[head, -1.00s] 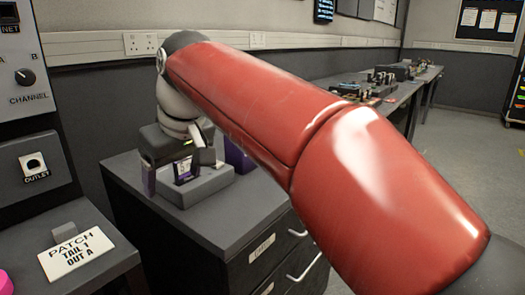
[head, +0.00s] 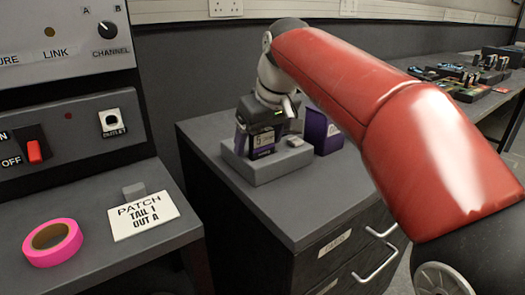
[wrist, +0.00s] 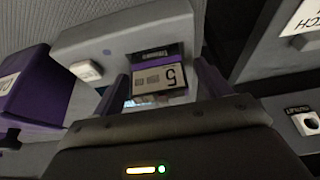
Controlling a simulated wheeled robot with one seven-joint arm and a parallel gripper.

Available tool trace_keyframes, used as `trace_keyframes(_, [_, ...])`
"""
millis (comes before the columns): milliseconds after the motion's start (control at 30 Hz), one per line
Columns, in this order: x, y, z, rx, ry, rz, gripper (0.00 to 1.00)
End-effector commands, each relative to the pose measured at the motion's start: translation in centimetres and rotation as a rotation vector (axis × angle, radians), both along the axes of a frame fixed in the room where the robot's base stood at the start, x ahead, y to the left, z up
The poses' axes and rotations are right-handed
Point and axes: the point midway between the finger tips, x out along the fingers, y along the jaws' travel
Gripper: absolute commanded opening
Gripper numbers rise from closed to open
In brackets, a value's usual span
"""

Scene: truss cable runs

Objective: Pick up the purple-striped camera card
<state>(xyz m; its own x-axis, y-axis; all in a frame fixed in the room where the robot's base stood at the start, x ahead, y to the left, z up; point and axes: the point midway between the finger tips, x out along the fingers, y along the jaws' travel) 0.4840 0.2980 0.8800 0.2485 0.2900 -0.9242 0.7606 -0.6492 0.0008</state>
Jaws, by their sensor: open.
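The purple-striped card (head: 263,143), pale-labelled with a "5", stands upright in a grey holder block (head: 268,171) on the drawer cabinet. In the wrist view the card (wrist: 158,78) shows its label and purple stripe at the holder's (wrist: 215,30) slot. My gripper (head: 260,138) is open and points down over the holder. In the wrist view its two fingers stand on either side of the card, apart from its edges as far as I can see. The card's lower end is hidden in the slot.
A purple box (head: 325,133) stands close behind the holder, right of my gripper. A small light-grey piece (head: 295,141) sits on the holder. A pink tape roll (head: 52,243) and a "PATCH TAIL 1 OUT A" sign (head: 143,215) are on the left bench.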

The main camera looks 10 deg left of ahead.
Motion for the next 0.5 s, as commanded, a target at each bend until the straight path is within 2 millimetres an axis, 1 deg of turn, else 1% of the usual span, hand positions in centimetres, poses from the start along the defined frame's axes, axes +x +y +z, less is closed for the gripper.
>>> trace_keyframes(233, [0.05, 0.05, -0.18, 0.000, -0.001, -0.001, 0.76])
trace_keyframes(500, [0.04, 0.05, -0.15, 0.000, -0.001, 0.000, 0.41])
